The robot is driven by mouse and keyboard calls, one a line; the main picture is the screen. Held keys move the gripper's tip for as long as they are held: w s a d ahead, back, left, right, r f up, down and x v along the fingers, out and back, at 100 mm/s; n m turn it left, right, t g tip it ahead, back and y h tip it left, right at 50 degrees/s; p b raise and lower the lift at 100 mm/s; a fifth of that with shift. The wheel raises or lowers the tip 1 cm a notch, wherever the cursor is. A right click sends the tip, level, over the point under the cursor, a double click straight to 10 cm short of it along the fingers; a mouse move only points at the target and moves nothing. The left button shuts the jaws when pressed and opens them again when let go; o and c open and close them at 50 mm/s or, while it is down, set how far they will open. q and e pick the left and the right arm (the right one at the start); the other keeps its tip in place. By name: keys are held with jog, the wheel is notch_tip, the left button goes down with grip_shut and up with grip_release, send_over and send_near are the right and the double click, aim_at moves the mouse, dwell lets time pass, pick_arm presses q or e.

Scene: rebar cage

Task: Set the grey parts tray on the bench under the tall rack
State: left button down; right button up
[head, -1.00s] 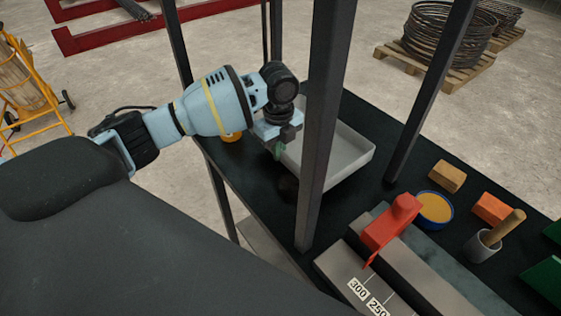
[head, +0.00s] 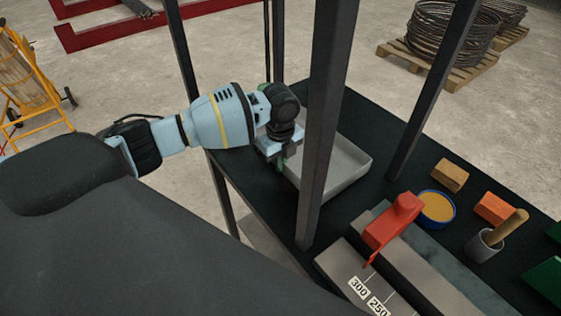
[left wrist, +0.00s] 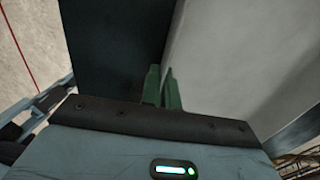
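The grey parts tray (head: 349,177) is between the posts of the tall dark rack (head: 325,110), low over the dark bench (head: 395,165). The front post hides part of the tray. I cannot tell whether its whole underside touches the bench. My left gripper (head: 281,162) is at the tray's left wall, pointing down. In the left wrist view its green fingers (left wrist: 163,88) are close together on either side of the wall edge of the pale tray (left wrist: 225,60), shut on it. My right gripper is not in view.
To the right on the bench are a red tool (head: 392,225), a blue-rimmed bowl (head: 436,209), a wooden block (head: 450,175), an orange block (head: 493,208) and a grey cup (head: 482,246). A bare bench strip lies right of the tray.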

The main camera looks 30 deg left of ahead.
pick_arm(q)
jog(key=c, duration=1.7)
grip_release()
jog(key=shift+f, duration=0.1)
notch_tip(320, 180, up, 12)
jog(key=shift+r, duration=0.2)
